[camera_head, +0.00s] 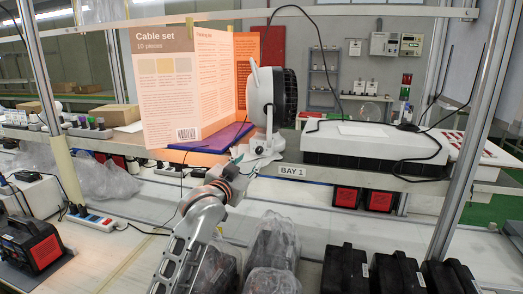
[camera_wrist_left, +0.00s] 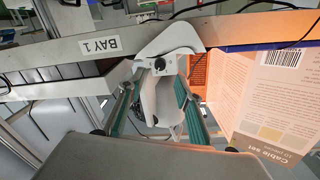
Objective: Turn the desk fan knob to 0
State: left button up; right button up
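The white desk fan (camera_head: 260,98) with a black grille stands on the shelf in the head view, its head facing right. Its white base (camera_wrist_left: 172,40) fills the upper middle of the left wrist view, with a small dark knob (camera_wrist_left: 159,64) on its front. My left gripper (camera_head: 238,163) is close in front of the base. In the left wrist view the green-edged fingers of this gripper (camera_wrist_left: 160,75) are apart, one on each side of the knob. I cannot tell whether they touch it. The knob's marks are too small to read. My right gripper is out of view.
A white box-like unit (camera_head: 365,145) is on the right. The shelf's front rail carries a BAY 1 label (camera_head: 292,171). Several dark items sit below.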

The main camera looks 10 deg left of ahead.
aim_at(258, 151)
pick_arm(q)
jog(key=w, duration=0.5)
jog(key=shift+w+d+r, duration=0.15)
jog(key=shift+w+d, duration=0.1)
jog(key=shift+w, duration=0.15)
jog(key=shift+w+p, duration=0.3)
jog(key=shift+w, duration=0.55)
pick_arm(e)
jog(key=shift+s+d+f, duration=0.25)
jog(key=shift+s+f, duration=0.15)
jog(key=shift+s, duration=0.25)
pick_arm(q)
grip_shut()
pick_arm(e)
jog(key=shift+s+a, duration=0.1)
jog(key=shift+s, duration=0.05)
